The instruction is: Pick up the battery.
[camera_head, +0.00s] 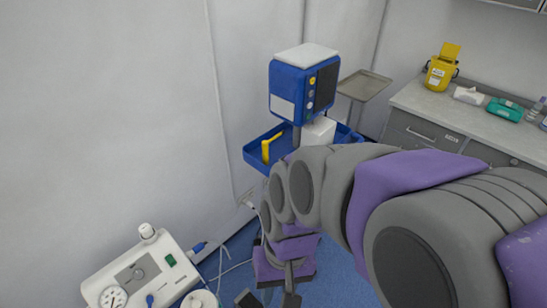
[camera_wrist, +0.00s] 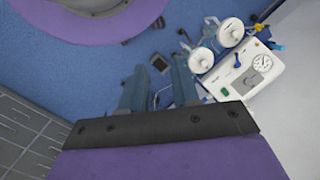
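A small dark block with a greyish face, possibly the battery, shows in the wrist view (camera_wrist: 159,63), just beyond and between the fingertips. It seems to lie on the blue floor. A dark block also shows at the bottom edge of the head view (camera_head: 247,299), left of my gripper (camera_head: 290,285). In the wrist view my gripper (camera_wrist: 158,88) is open, its two fingers apart with nothing between them. The block looks apart from the fingers; the exact gap is hard to tell.
A white suction device (camera_head: 140,275) with a gauge stands left of the block, jars and tubes close by. A blue monitor stand (camera_head: 303,85) with a blue tray (camera_head: 254,158) is behind my arm. A grey counter (camera_head: 455,113) is at the right. Blue floor (camera_head: 335,275) is open.

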